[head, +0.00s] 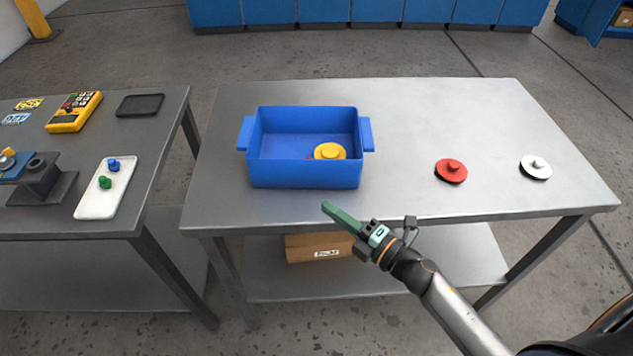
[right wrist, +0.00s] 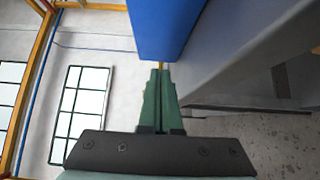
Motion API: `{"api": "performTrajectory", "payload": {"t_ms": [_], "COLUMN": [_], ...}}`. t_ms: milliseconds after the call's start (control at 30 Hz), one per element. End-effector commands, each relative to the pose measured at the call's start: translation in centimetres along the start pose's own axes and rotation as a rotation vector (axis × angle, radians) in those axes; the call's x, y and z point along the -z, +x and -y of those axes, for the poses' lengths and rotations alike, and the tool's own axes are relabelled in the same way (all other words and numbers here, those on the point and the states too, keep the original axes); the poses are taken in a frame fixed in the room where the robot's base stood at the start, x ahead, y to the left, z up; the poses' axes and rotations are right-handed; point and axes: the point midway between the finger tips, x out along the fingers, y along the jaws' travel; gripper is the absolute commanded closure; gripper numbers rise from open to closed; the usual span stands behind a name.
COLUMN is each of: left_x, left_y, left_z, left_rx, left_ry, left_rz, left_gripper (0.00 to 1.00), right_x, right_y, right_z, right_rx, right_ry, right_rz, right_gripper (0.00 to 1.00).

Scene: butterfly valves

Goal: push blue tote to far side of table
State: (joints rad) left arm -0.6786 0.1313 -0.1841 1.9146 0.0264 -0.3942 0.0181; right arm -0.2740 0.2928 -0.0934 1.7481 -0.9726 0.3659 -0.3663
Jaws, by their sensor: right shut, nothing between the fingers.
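The blue tote (head: 305,175) stands upright on the left half of the metal table (head: 430,120), apart from the far edge. A yellow valve disc (head: 329,151) lies inside it. My right gripper (head: 328,208) is shut and empty, with its green fingers at the table's near edge, just in front of the tote's near wall. In the right wrist view, the shut fingers (right wrist: 161,75) point toward the blue tote (right wrist: 165,25), which fills the top middle. I cannot tell whether they touch. My left gripper is not in view.
A red disc (head: 451,171) and a white disc (head: 536,167) lie on the right half of the table. The table behind the tote is clear. A cardboard box (head: 318,246) sits on the lower shelf. A second table (head: 150,140) stands at the left.

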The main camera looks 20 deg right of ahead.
Motion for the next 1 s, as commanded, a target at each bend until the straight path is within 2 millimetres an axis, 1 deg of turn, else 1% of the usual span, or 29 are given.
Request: {"api": "performTrajectory", "payload": {"t_ms": [33, 200, 233, 400, 600, 1000], "left_x": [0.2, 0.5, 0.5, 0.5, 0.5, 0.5], "left_y": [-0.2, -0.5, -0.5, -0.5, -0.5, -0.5], "left_z": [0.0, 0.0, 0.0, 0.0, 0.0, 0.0], "left_rx": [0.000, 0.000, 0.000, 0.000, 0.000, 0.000], "left_ry": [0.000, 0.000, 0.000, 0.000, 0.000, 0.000], "left_rz": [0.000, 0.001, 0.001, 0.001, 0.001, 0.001], "left_gripper": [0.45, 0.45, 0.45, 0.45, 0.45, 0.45], "right_x": [-0.1, 0.0, 0.0, -1.8, -2.7, -2.9], "right_y": [1.2, 4.5, 5.0, 6.6, 7.5, 7.7], "right_z": [-0.2, -0.2, -0.2, -0.1, 0.0, 0.0], "right_rx": [-0.003, -0.003, -0.003, -0.001, 0.000, -0.001], "right_ry": [0.000, 0.002, 0.002, 0.000, 0.002, 0.002], "right_rz": [0.001, 0.000, 0.000, 0.001, 0.000, -0.001], "right_gripper": [1.00, 1.00, 1.00, 1.00, 1.00, 1.00]}}
